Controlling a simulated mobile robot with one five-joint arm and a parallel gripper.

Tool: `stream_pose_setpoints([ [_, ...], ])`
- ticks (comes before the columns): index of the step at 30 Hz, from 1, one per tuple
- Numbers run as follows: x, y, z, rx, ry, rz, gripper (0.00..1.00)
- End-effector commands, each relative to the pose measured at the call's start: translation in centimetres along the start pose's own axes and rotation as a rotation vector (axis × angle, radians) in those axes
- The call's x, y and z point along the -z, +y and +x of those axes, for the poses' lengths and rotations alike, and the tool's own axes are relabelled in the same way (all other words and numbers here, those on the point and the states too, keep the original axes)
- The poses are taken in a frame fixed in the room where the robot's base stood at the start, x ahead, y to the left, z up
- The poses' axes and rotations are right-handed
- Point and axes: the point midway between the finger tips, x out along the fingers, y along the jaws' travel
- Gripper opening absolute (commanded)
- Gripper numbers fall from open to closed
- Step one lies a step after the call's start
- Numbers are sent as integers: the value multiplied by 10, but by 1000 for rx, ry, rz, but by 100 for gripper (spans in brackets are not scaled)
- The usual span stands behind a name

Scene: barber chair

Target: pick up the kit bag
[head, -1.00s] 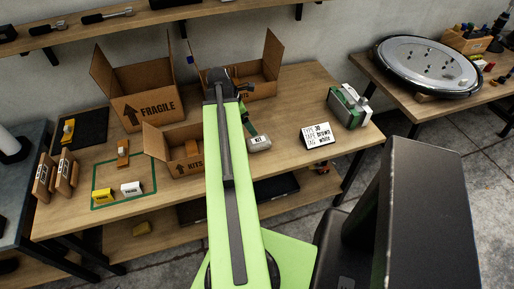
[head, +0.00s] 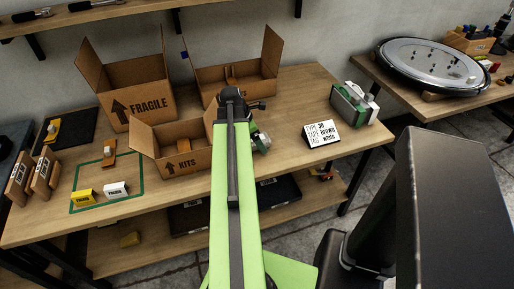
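The kit bag (head: 263,144) is a small grey bag with a pale label, lying on the wooden table right of the open KITS box. Only its right part shows in the head view; my arm covers the rest. My gripper (head: 256,132) is at the far end of my green arm, close to the bag and mostly hidden behind the dark wrist. I cannot see its fingertips, nor whether they touch the bag.
The KITS box (head: 184,164) stands just left of my arm, with the FRAGILE box (head: 142,103) and another open carton (head: 270,80) behind. A label sign (head: 321,134) and a green-and-white device (head: 351,104) stand to the right. Bare tabletop lies between bag and sign.

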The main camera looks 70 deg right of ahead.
Motion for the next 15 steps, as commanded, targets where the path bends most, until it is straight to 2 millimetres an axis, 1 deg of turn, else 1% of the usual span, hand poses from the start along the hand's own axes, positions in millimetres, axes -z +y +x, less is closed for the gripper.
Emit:
stream_pose_setpoints([
  [7, 0, 0, -2, 0, 0, -1, 94],
  [15, 2, 0, 2, 0, 0, -2, 94],
])
